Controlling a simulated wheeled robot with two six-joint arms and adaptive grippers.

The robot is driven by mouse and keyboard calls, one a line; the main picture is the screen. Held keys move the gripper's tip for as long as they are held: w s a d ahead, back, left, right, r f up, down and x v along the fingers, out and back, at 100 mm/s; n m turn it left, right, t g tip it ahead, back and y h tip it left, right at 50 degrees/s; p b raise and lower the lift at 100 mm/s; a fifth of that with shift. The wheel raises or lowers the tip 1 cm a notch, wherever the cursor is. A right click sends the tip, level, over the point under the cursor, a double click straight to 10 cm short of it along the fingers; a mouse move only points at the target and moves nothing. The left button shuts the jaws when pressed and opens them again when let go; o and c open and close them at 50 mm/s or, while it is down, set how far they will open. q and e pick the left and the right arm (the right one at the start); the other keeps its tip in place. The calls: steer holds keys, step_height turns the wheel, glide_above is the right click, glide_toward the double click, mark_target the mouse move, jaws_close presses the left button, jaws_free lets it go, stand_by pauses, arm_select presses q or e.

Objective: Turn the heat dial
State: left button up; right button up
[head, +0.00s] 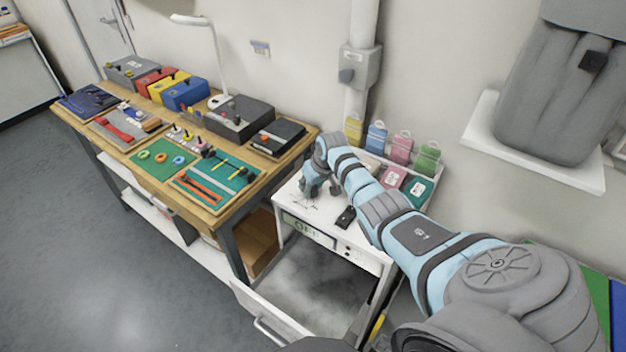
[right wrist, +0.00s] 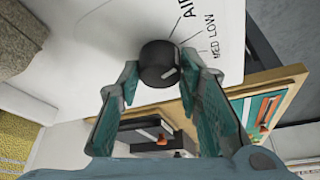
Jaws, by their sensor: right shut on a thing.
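The heat dial (right wrist: 157,58) is a black round knob on a white panel in the right wrist view. A white mark on it sits toward its lower right side. Printed lines and words, including MED and LOW, fan out to its upper right. My right gripper (head: 320,190) is shut on the dial, one teal finger on each side of it. In the head view the dial is hidden by the gripper over the white cabinet top (head: 292,206). A display (head: 309,230) on the cabinet front seems to read OFF. My left gripper is not in view.
A wooden workbench (head: 226,213) with boxes, trays and a lamp stands left of the cabinet. A small black item (head: 346,216) lies on the cabinet top. Coloured tags (head: 400,148) stand behind my right arm. An open drawer (head: 268,314) juts out below.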

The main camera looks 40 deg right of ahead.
steer(key=shift+a+m, duration=0.1)
steer(key=shift+m, duration=0.4)
steer(key=o, duration=0.8)
steer(key=shift+w, duration=0.1)
steer(key=o, duration=0.4)
steer(key=shift+f, duration=0.1)
steer(key=shift+c, duration=0.2)
steer(key=v, duration=1.2)
steer(key=shift+a, duration=0.2)
steer(key=shift+f, duration=0.1)
